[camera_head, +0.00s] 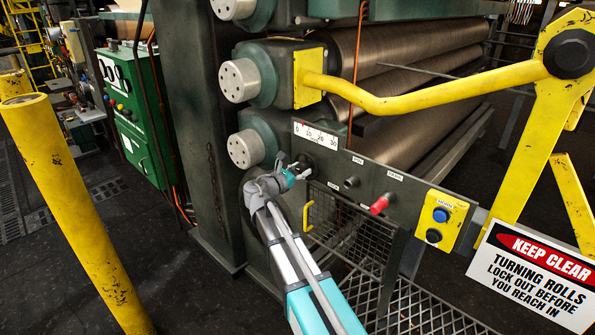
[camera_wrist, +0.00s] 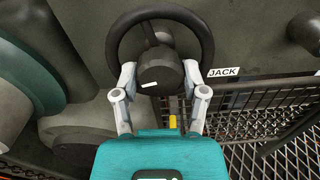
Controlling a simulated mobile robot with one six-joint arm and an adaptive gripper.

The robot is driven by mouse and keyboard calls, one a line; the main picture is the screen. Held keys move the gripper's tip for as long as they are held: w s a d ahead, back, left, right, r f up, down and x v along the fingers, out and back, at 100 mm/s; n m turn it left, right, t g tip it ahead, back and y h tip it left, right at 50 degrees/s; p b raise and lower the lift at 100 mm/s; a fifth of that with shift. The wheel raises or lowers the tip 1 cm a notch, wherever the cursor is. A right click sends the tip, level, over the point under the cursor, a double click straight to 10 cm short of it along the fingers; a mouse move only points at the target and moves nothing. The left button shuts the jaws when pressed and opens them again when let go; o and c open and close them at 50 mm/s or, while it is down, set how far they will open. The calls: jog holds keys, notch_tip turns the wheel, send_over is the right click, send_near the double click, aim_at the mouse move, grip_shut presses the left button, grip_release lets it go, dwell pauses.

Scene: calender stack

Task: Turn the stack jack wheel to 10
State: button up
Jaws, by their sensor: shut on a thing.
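The stack jack wheel, a black hand wheel (camera_wrist: 207,40) with a round hub (camera_wrist: 160,72), fills the upper middle of the wrist view beside a white "JACK" label (camera_wrist: 223,72). A short white mark shows on the hub. My gripper (camera_wrist: 161,78) has its two grey fingers on either side of the hub, shut on the wheel. In the head view my gripper (camera_head: 297,172) is at the left end of the grey panel and mostly hides the wheel. Above it is a white scale (camera_head: 316,136) marked 0 to 30, with a small red mark near its left end.
On the panel to the right are a dark knob (camera_head: 352,182), a red knob (camera_head: 381,204) and a yellow button box (camera_head: 440,220). A wire-mesh guard (camera_head: 345,228) lies below. A yellow bar (camera_head: 430,98) crosses before the rolls (camera_head: 400,60). A yellow post (camera_head: 70,200) stands left.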

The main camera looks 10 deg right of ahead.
jog(key=n, duration=0.4)
jog(key=shift+s+d+n, duration=0.1)
jog(key=shift+d+n, duration=0.05)
jog(key=shift+n, duration=0.15)
jog(key=n, duration=0.3)
jog(key=shift+n, duration=0.3)
jog(key=n, duration=0.3)
jog(key=shift+n, duration=0.3)
jog(key=n, duration=0.4)
jog(key=o, duration=1.1)
jog(key=shift+o, duration=0.3)
